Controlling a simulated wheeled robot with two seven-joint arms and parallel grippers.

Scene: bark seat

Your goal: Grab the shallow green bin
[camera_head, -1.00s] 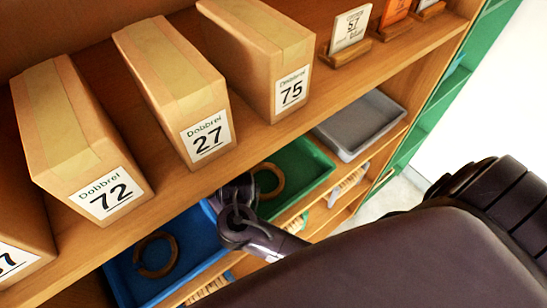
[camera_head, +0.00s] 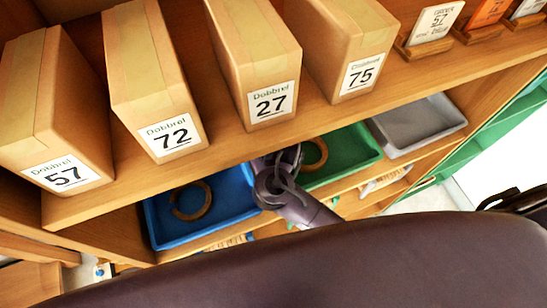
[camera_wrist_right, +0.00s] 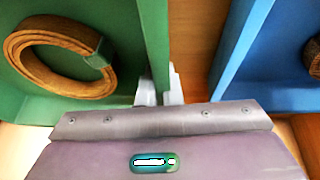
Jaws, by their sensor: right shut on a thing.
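The shallow green bin (camera_head: 350,167) sits on the shelf below the boxes, between a blue bin and a grey bin. A brown ring lies in it. My right gripper (camera_head: 278,170) is at the green bin's left side, on the blue bin's side. In the right wrist view, its grey fingers (camera_wrist_right: 160,88) are shut on the side wall of the green bin (camera_wrist_right: 155,40), one finger on each face. The fingertips are partly hidden by the wall in that view. My left gripper is not in view.
The blue bin (camera_head: 165,228), with a brown ring (camera_head: 191,201), stands close to the left. The grey bin (camera_head: 415,123) stands to the right. Cardboard boxes (camera_head: 160,90) line the shelf above, whose front edge overhangs the bins.

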